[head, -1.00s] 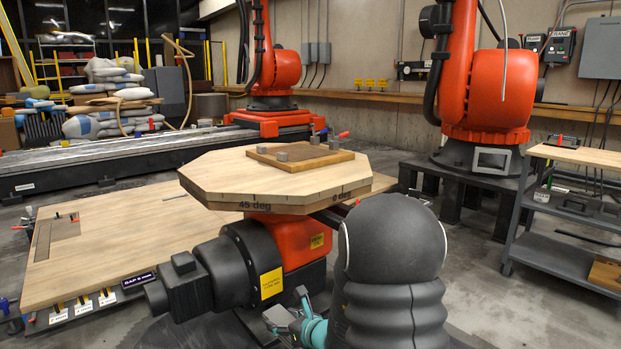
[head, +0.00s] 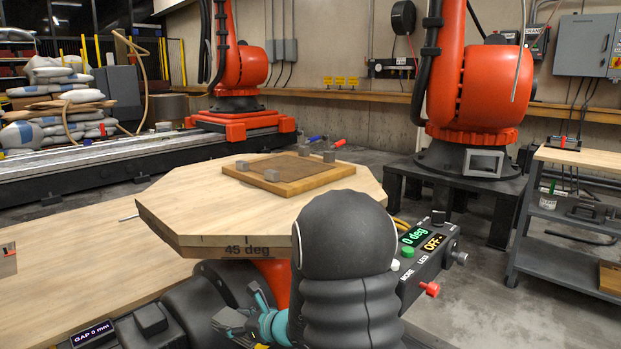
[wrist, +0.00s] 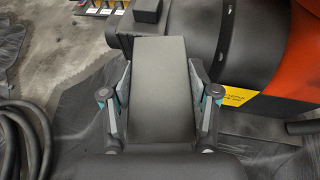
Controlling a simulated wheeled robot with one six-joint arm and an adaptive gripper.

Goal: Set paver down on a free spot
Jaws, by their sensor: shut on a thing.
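The paver (wrist: 162,75) is a plain dark grey rectangular slab in the middle of the wrist view. My gripper (wrist: 160,98) is shut on it, one finger against each long side, and holds it above the dark sheet on the floor. In the head view my gripper (head: 245,322) is low in the middle, in front of the octagonal wooden table (head: 190,205). There my own arm covers part of it, and I cannot make out the paver clearly.
A brown-topped wooden board (head: 285,174) with several small grey blocks lies on the octagonal table. Its near left top is bare. A control box (head: 425,245) reading "0 deg" and "OFF" stands at its right. A wooden bench top (head: 60,265) is at left, a shelf cart (head: 560,262) at right.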

